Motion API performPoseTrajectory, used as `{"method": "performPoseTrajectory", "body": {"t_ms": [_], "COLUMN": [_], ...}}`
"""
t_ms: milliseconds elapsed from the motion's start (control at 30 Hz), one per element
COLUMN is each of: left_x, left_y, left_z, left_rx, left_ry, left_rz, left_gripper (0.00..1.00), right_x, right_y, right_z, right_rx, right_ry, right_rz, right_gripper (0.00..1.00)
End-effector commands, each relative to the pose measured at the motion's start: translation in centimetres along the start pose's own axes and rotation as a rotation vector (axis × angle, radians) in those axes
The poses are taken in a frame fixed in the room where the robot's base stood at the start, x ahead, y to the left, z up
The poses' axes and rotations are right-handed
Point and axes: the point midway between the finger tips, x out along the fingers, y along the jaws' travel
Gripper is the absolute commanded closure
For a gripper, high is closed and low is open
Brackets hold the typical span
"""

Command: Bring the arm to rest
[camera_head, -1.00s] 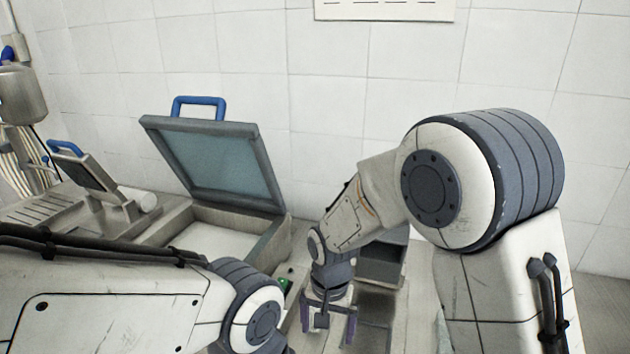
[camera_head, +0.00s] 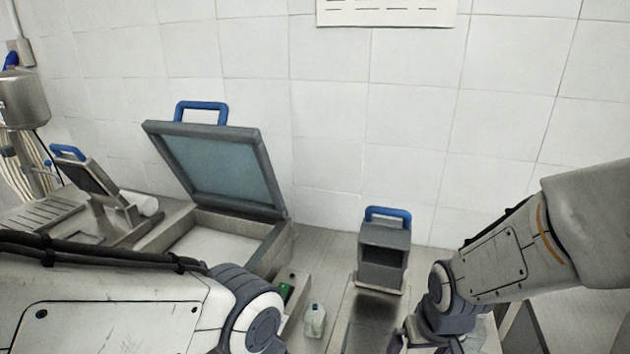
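My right arm reaches in from the right edge in the head view. Its gripper (camera_head: 428,342) is at the bottom edge, mostly cut off, and only part of its purple finger shows. My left arm comes in from the lower left, and its gripper is below the picture. A grey box with a blue handle (camera_head: 384,252) stands upright on the bench, to the left of my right arm and apart from it.
An open machine with a raised glass-panelled lid (camera_head: 218,168) stands left of centre. A small pale bottle (camera_head: 315,320) and a green item (camera_head: 286,291) sit beside it. A tilted screen (camera_head: 92,180) is at the far left. The tiled wall (camera_head: 330,120) closes the back.

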Motion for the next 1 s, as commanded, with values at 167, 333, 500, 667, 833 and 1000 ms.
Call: {"method": "performPoseTrajectory", "body": {"t_ms": [167, 333, 500, 667, 833, 1000], "left_x": [0.4, 0.8, 1.4, 2.0, 2.4, 2.4], "left_y": [0.0, -0.1, -0.1, -0.1, -0.2, -0.2], "left_z": [0.0, 0.1, 0.1, 0.1, 0.1, 0.1], "left_rx": [0.000, 0.000, 0.001, 0.001, 0.001, 0.001], "left_ry": [0.000, 0.000, 0.000, 0.000, 0.000, 0.000], "left_rz": [0.000, 0.000, 0.000, 0.000, 0.000, 0.000], "left_gripper": [1.00, 1.00, 1.00, 1.00, 1.00, 1.00], "right_x": [-0.6, -1.5, -2.8, -4.5, -5.8, -6.1], "right_y": [-2.7, -5.6, -8.9, -11.9, -13.3, -13.4], "right_z": [0.8, 2.2, 4.8, 8.4, 11.4, 11.9], "right_rx": [-0.082, -0.178, -0.309, -0.465, -0.583, -0.602], "right_ry": [-0.019, -0.047, -0.087, -0.136, -0.178, -0.188], "right_rz": [-0.027, -0.055, -0.092, -0.129, -0.152, -0.155], "right_gripper": [0.00, 0.00, 0.00, 0.00, 0.00, 0.00]}}
